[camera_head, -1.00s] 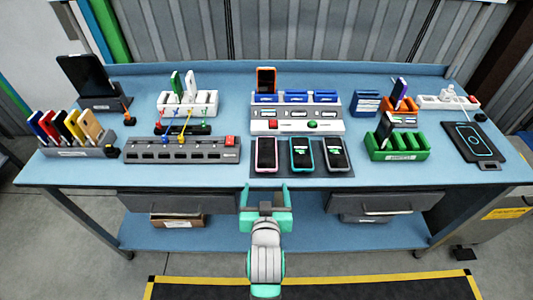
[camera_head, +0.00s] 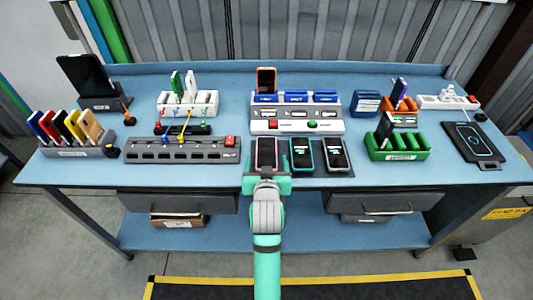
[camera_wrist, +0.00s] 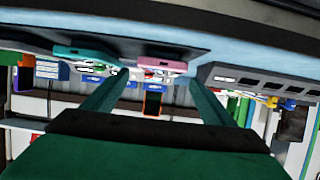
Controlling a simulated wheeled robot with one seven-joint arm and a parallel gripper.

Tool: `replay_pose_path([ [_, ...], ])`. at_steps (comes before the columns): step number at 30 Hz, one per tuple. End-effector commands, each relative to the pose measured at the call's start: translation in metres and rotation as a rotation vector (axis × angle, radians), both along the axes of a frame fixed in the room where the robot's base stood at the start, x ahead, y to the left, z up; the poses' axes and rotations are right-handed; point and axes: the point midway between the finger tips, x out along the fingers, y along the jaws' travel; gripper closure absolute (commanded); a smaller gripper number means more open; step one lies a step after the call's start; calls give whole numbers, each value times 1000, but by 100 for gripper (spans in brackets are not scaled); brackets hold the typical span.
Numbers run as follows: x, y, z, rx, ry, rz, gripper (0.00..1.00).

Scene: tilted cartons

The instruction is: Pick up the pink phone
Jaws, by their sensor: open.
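The pink phone (camera_head: 266,151), dark-screened with a pink edge, lies at the left end of a row of three on a dark mat (camera_head: 347,172). My gripper (camera_head: 266,177) is at the table's front edge, just in front of the phone's near end. The wrist view, which is upside down, shows the pink phone's edge (camera_wrist: 162,65) ahead, between the two open fingers (camera_wrist: 158,80). Nothing is held. The head view does not show clearly whether the fingers overlap the phone's near end.
A teal phone (camera_head: 302,153) lies close to the right, with another phone (camera_head: 335,153) beyond it. A grey slotted strip (camera_head: 183,150) is to the left, and a grey and white charging rack (camera_head: 297,116) stands behind. A green rack (camera_head: 400,150) is farther right.

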Motion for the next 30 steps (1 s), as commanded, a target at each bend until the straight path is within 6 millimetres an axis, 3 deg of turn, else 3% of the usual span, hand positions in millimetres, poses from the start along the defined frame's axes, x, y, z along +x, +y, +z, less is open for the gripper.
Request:
replay_pose_path([
  [7, 31, 0, -12, 0, 1, 0, 22],
  [17, 37, 0, -15, 0, 0, 0, 22],
  [24, 37, 0, -14, 0, 0, 0, 72],
  [30, 37, 0, -14, 0, -1, 0, 72],
])
